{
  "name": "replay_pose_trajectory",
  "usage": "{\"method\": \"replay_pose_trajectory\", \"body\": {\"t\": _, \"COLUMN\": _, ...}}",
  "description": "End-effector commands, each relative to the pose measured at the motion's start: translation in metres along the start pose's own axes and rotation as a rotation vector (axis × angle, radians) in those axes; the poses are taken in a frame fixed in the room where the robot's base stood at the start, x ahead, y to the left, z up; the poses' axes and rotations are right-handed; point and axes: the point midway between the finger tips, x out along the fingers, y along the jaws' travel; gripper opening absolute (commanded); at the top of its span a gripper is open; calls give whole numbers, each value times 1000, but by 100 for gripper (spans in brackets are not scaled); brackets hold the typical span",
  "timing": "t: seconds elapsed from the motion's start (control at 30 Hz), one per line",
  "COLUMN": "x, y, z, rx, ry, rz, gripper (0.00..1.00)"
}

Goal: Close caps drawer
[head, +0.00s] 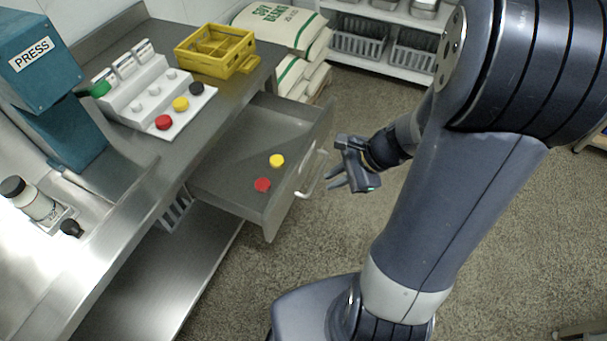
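The caps drawer (225,180) is a grey metal drawer pulled out from under the counter. A red cap (262,184) and a yellow cap (277,160) lie on its floor. Its front panel carries a pale bar handle (312,175) on the outer face. My gripper (332,180) is just right of the handle, in front of the drawer, with its fingers pointing toward it. The fingers are spread apart with nothing between them. I cannot tell whether a fingertip touches the handle.
On the counter (150,165) stand a white cap rack (150,100), a yellow crate (215,50), a teal press (40,80) and a bottle (30,200). Sacks (285,30) are stacked behind the drawer. A shelf with grey baskets (360,42) stands at the back.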

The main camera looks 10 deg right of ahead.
Motion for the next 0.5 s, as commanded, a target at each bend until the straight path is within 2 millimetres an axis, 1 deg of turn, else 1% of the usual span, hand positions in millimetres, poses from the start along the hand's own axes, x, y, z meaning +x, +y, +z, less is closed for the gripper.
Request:
{"method": "replay_pose_trajectory", "body": {"t": 0.03, "x": 17, "y": -2, "z": -22, "rx": 112, "ry": -24, "rz": -22, "gripper": 9}}
{"method": "replay_pose_trajectory", "body": {"t": 0.13, "x": 33, "y": -10, "z": -51, "rx": 309, "ry": -67, "rz": -72, "gripper": 1}}
{"method": "replay_pose_trajectory", "body": {"t": 0.2, "x": 43, "y": -13, "z": -69, "rx": 423, "ry": -92, "rz": -102, "gripper": 0}}
{"method": "replay_pose_trajectory", "body": {"t": 0.33, "x": 54, "y": -18, "z": -92, "rx": 571, "ry": -126, "rz": -141, "gripper": 0}}
{"method": "replay_pose_trajectory", "body": {"t": 0.4, "x": 56, "y": -19, "z": -99, "rx": 614, "ry": -135, "rz": -154, "gripper": 0}}
{"method": "replay_pose_trajectory", "body": {"t": 0.5, "x": 60, "y": -20, "z": -102, "rx": 641, "ry": -142, "rz": -161, "gripper": 0}}
